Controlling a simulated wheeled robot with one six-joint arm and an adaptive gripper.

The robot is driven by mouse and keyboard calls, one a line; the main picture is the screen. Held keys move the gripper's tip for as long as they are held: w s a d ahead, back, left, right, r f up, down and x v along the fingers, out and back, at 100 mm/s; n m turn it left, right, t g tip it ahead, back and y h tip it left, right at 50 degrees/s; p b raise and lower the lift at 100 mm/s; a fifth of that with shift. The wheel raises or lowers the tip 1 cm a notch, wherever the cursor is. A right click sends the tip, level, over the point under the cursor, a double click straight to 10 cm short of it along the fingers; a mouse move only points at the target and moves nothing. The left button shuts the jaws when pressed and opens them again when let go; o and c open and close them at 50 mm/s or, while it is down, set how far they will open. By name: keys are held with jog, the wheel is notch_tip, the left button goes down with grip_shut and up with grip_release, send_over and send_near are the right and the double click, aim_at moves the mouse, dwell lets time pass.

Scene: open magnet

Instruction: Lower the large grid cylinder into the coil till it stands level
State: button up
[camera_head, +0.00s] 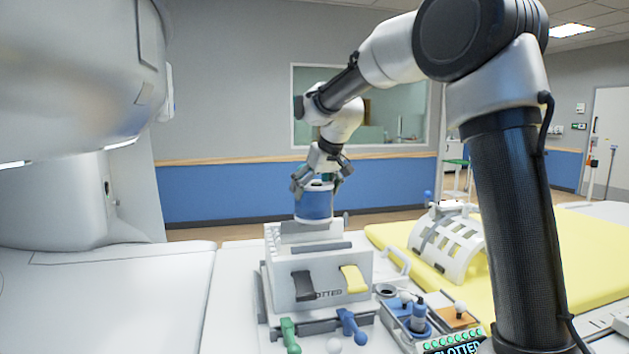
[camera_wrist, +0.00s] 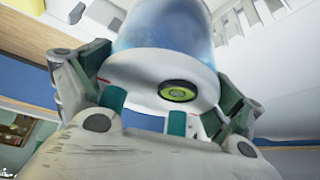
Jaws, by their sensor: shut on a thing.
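The large cylinder (camera_head: 314,206), blue and clear-walled with white ends, is roughly upright in the head view. My gripper (camera_head: 319,182) is shut on its upper end. The wrist view shows its white end cap (camera_wrist: 150,80) with a round yellow-green plug (camera_wrist: 178,92) between my fingers (camera_wrist: 160,72). Below it stands a white box-like coil (camera_head: 330,265) with a stepped top, a dark strap and a yellow strap. The cylinder's lower end is at the raised back part of the coil; I cannot tell whether they touch. The coil's inside is hidden.
A white slatted curved frame (camera_head: 450,241) stands on the yellow mat (camera_head: 535,255) to the right. A tray (camera_head: 415,318) with small blue, white and orange items is at front right. Green (camera_head: 289,336) and blue (camera_head: 350,324) handles lie before the coil. The large white scanner (camera_head: 75,85) looms left.

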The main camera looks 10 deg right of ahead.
notch_tip(320, 180, down, 14)
jog(key=shift+f, duration=0.15)
dwell(0.8)
jog(key=shift+s, duration=0.2)
dwell(0.6)
jog(key=shift+f, duration=0.55)
dwell(0.6)
jog(key=o, duration=1.6)
jog(key=shift+s+f, duration=0.1)
